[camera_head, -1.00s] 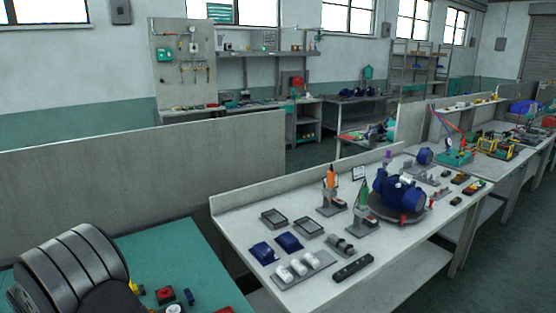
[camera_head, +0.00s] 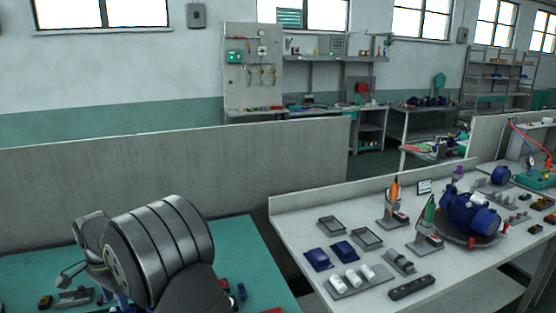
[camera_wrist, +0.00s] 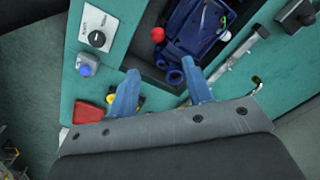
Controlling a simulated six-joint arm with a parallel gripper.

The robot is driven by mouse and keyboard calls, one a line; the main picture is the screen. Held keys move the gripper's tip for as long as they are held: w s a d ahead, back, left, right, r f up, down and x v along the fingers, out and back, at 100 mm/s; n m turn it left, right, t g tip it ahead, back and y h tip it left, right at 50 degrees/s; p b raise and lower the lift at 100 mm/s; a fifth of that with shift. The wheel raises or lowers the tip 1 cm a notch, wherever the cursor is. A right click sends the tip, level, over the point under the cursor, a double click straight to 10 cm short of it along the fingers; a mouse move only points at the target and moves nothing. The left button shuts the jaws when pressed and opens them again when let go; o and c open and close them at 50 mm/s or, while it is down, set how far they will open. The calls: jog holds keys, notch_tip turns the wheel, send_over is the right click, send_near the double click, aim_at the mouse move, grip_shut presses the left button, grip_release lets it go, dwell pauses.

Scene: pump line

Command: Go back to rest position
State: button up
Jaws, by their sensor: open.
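My gripper (camera_wrist: 161,84) shows in the wrist view with two blue fingers spread apart and nothing between the tips. It is over a teal work surface (camera_wrist: 150,103), near the lower edge of a dark tray (camera_wrist: 142,56). A blue housing-like part (camera_wrist: 190,35) lies in that tray, just beyond the fingertips. Whether the fingers touch anything below cannot be told. In the head view my dark, banded arm link stands over the teal table (camera_head: 240,240) at lower left. It hides part of that table, and my fingers are not clear there.
In the head view, a grey bench (camera_head: 300,220) at right holds blue motors and small parts.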

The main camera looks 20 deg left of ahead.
notch_tip(320, 180, down, 12)
jog(key=shift+f, duration=0.15)
notch_tip(320, 180, up, 20)
jog(key=s+d+m, duration=0.2)
jog(key=m, duration=0.7)
jog(key=shift+d+f, duration=0.25)
jog(key=shift+s, duration=0.1)
dwell(0.3)
